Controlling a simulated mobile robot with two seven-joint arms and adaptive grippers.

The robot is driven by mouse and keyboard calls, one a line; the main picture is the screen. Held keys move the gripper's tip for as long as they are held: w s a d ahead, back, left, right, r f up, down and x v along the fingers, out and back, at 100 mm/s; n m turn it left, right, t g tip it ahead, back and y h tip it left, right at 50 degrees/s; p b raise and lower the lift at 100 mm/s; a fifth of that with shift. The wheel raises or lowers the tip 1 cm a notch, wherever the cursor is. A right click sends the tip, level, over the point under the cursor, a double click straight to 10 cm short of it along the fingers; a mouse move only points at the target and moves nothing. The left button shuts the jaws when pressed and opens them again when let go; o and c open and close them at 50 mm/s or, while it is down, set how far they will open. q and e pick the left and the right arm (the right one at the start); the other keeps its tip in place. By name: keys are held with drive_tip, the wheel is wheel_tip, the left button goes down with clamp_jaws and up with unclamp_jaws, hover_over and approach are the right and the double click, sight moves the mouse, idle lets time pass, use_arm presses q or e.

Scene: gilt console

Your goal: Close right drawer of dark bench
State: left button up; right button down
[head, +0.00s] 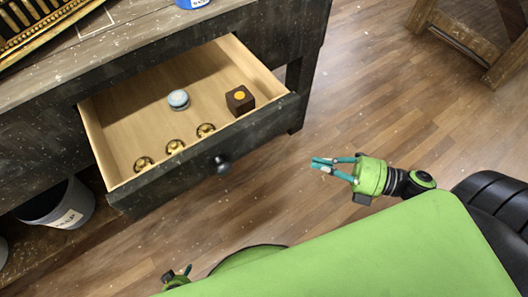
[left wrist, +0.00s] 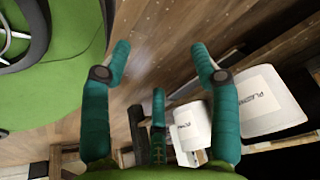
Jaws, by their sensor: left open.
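The dark bench (head: 50,150) stands at the left of the head view. Its drawer (head: 150,192) is pulled well out, with a pale wooden inside and a dark round knob (head: 221,165) on its front. My right gripper (head: 317,162) is over the floor, to the right of the drawer and apart from it; its fingertips look close together, but I cannot tell whether they meet. My left gripper (head: 178,274) shows only in part at the bottom edge, below the drawer front. In the left wrist view my left gripper (left wrist: 161,48) has spread fingers with nothing gripped between them.
A labelled bucket (head: 62,205) stands under the bench. White labelled containers (left wrist: 265,105) show in the left wrist view. A wooden frame (head: 465,45) stands at upper right.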

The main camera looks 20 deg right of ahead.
drive_tip(key=s+a+r+n+g, duration=0.1)
drive_tip(key=n, duration=0.1)
drive_tip(key=y, duration=0.1)
approach(245, 144)
drive_tip(key=s+a, duration=0.1)
drive_tip(key=a, duration=0.3)
drive_tip(key=w, duration=0.1)
drive_tip(key=w+a+p, duration=0.1)
drive_tip(key=w, duration=0.1)
drive_tip(key=shift+w, duration=0.3)
use_arm(q)
drive_tip(key=s, duration=0.2)
drive_tip(key=shift+s+d+f+g, duration=0.1)
drive_tip(key=shift+s+d+g, duration=0.1)
drive_tip(key=shift+s+g, duration=0.15)
drive_tip(key=shift+w, duration=0.15)
use_arm(e)
drive_tip(key=shift+w, duration=0.15)
